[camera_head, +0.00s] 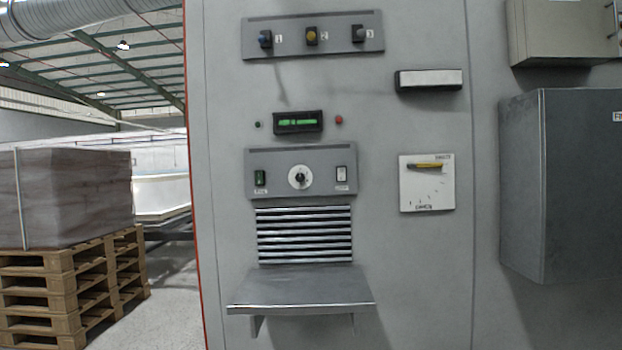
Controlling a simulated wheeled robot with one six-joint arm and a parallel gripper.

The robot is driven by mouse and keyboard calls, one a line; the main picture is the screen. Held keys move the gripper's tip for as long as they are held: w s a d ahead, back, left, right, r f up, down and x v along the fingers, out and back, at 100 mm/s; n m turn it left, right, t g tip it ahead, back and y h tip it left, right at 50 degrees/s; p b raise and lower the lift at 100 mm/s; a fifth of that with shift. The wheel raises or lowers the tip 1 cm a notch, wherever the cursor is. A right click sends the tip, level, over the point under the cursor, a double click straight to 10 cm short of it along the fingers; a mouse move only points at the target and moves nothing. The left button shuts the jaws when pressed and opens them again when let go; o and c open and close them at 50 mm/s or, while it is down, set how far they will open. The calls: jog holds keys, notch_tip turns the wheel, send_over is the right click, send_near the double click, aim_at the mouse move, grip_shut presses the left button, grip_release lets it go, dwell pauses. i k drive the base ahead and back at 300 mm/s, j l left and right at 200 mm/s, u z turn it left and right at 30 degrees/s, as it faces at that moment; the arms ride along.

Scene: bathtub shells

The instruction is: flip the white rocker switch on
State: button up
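The white rocker switch (341,174) is a small upright rectangle at the right end of a grey control plate (325,157) on the tall grey cabinet. Left of it on the same plate are a round white dial with a black knob (299,177) and a green rocker switch (260,178). Which way the white rocker is tilted is too small to tell. My gripper is not in view.
A metal shelf (300,289) juts out below a louvred vent (304,234). A grey box (565,185) projects at the right. A black-framed handle (429,80) and yellow-lever switch (427,183) are nearer the plate. Wooden pallets (65,295) stand at left.

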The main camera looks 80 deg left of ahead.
aim_at(341, 171)
jog(key=k+l+u, duration=0.1)
jog(key=u, duration=1.95)
jog(key=i, duration=0.95)
jog(key=i+l, duration=0.1)
jog(key=l, duration=0.3)
jog(key=i+l, duration=0.1)
jog(key=l, duration=0.3)
jog(key=i+l, duration=0.15)
jog(key=l, duration=0.25)
